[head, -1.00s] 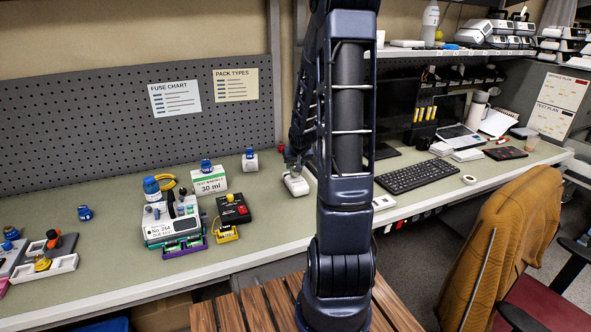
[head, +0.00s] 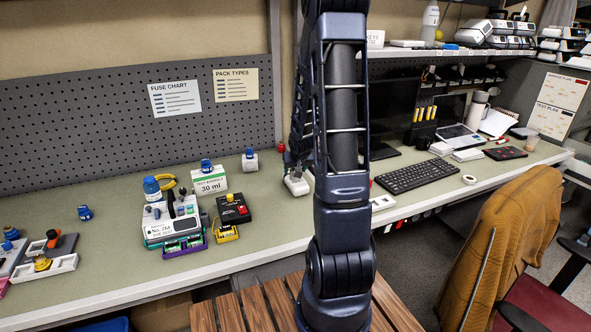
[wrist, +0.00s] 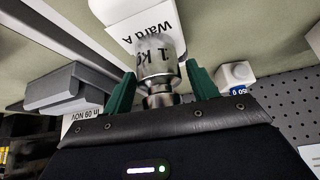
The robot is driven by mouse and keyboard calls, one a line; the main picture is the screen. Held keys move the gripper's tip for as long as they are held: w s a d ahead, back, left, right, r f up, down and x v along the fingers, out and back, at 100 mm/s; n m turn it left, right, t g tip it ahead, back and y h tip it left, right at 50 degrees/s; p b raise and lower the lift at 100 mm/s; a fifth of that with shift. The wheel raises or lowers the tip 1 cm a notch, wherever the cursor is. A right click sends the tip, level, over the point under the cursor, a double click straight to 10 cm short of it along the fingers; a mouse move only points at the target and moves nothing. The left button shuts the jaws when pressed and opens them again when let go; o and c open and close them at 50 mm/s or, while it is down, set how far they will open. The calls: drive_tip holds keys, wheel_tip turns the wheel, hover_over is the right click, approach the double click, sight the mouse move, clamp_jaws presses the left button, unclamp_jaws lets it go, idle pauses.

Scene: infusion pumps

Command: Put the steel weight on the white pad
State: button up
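In the wrist view a shiny steel weight (wrist: 155,55) marked "1 K…" stands at a white pad (wrist: 128,12) lettered "Ward A". The weight appears to rest on the pad, though the contact is partly hidden. My gripper (wrist: 161,73) has two green fingers, one on each side of the weight's narrow knob. A gap shows between each finger and the knob, so it looks open. In the head view the white pad (head: 298,187) lies left of my arm, near the bench's middle; my arm hides most of the gripper.
A white block (head: 250,164) with a blue top stands behind to the left. A black box (head: 233,209) with a red button, the pump (head: 170,228) and a "30 ml" box (head: 208,182) stand left. A keyboard (head: 412,176) lies right.

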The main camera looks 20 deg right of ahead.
drive_tip(key=shift+o, duration=0.4)
drive_tip(key=shift+r, duration=0.2)
drive_tip(key=shift+v, duration=2.6)
drive_tip(key=shift+s+r, duration=0.15)
drive_tip(key=shift+r, duration=0.15)
drive_tip(key=shift+v, duration=0.75)
drive_tip(key=s+a+r, duration=0.3)
drive_tip(key=s+r, duration=0.3)
drive_tip(key=s, duration=0.3)
drive_tip(key=s+a+r+n+g, duration=0.1)
drive_tip(key=s+a+r, duration=0.3)
drive_tip(key=s+r, duration=0.2)
drive_tip(key=s+a+r+g+y, duration=0.1)
drive_tip(key=s+a+r, duration=0.3)
drive_tip(key=s, duration=0.7)
wheel_tip(320, 180, up, 2)
drive_tip(key=shift+s+r+n, duration=0.2)
drive_tip(key=shift+s+n, duration=0.15)
drive_tip(key=shift+n, duration=0.05)
